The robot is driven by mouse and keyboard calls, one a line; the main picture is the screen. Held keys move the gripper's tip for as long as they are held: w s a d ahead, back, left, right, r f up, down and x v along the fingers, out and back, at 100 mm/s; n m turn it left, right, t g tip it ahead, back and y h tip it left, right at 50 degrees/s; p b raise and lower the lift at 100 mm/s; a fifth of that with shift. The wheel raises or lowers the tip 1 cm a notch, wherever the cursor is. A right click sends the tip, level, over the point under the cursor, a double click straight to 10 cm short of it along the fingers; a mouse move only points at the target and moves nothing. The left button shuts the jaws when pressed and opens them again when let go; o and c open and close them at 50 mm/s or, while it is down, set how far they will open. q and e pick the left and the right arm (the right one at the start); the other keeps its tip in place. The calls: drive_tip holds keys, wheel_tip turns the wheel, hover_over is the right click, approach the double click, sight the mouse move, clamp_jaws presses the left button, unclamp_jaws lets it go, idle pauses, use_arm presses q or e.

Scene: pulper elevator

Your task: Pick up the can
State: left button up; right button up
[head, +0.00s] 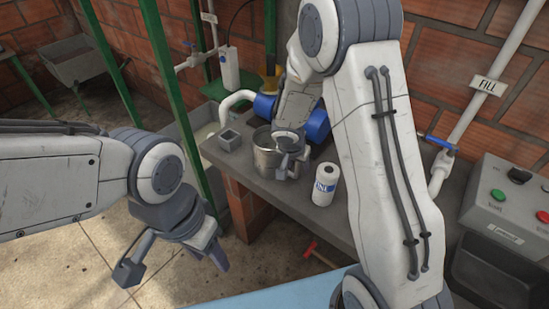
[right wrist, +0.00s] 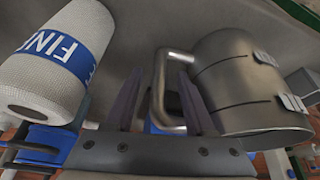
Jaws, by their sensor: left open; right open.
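The can is a grey metal vessel with a loop handle. It stands on the grey ledge in the head view (head: 265,158), partly hidden by my right gripper (head: 291,163). In the right wrist view the can (right wrist: 245,85) is on the right, its handle (right wrist: 159,88) pointing left. My right gripper (right wrist: 160,110) is open there, with the handle's outer bar between its fingers. One finger is on the handle's can side, the other on its outer side. I cannot tell whether they touch it. My left gripper (head: 172,268) is open and empty, low at left, away from the can.
A white roll labelled FINE (head: 325,183) stands on the ledge (head: 295,200) right of the can; it also shows in the right wrist view (right wrist: 60,60). A small grey square cup (head: 229,140) is left of the can. Blue cylinder parts (head: 316,124) sit behind. Green posts (head: 172,100) rise at left.

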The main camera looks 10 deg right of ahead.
clamp_jaws()
drive_tip(key=shift+r, duration=0.1)
idle(1.3)
